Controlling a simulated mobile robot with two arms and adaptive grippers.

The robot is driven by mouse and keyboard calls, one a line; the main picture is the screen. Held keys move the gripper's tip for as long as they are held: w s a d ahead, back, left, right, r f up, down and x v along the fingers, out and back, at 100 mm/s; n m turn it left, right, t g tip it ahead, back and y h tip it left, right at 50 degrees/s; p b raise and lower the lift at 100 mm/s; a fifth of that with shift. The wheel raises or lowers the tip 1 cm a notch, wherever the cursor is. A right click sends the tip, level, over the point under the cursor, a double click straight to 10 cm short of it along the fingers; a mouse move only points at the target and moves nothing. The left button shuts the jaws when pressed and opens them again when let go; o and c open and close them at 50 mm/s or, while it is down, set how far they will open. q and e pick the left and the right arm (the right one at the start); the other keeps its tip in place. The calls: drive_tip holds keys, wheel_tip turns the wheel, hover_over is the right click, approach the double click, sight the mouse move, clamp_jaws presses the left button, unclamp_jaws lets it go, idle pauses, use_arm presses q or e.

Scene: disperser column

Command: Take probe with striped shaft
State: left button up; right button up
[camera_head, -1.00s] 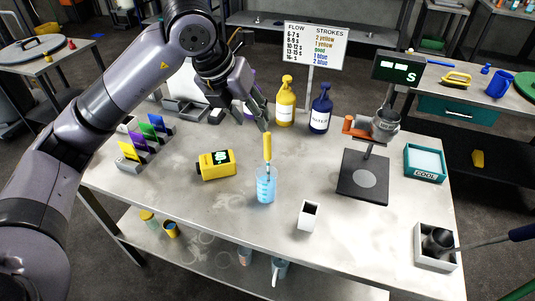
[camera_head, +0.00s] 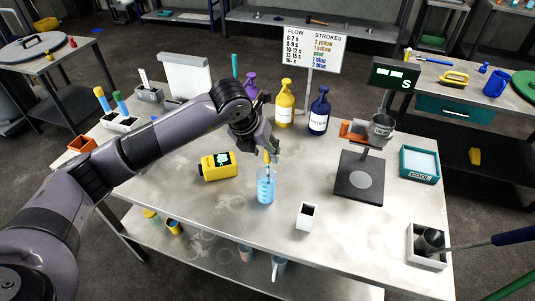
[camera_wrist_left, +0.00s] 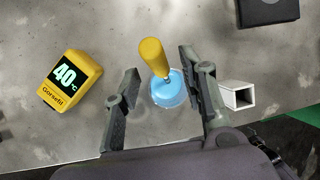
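A probe with a yellow handle (camera_head: 267,157) stands in a beaker of blue liquid (camera_head: 265,188) on the grey table. Its shaft shows only as a short thin piece below the handle, and I cannot make out stripes. My left gripper (camera_head: 270,150) is low over the beaker, at the handle's top. In the left wrist view my left gripper (camera_wrist_left: 159,68) is open, its fingers on either side of the yellow handle (camera_wrist_left: 154,57), with gaps visible. The beaker (camera_wrist_left: 168,90) shows below the handle. My right gripper is not in view.
A yellow thermometer box (camera_head: 217,166) stands left of the beaker, and a small white open box (camera_head: 308,216) stands to the right. Yellow (camera_head: 285,104) and blue (camera_head: 319,111) pump bottles stand behind. A black scale plate (camera_head: 359,178) is further right. The front table is mostly clear.

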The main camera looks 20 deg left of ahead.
sight(266, 154)
use_arm(q)
drive_tip(key=shift+p+x, duration=0.35)
drive_tip(key=shift+x, duration=1.3)
clamp_jaws()
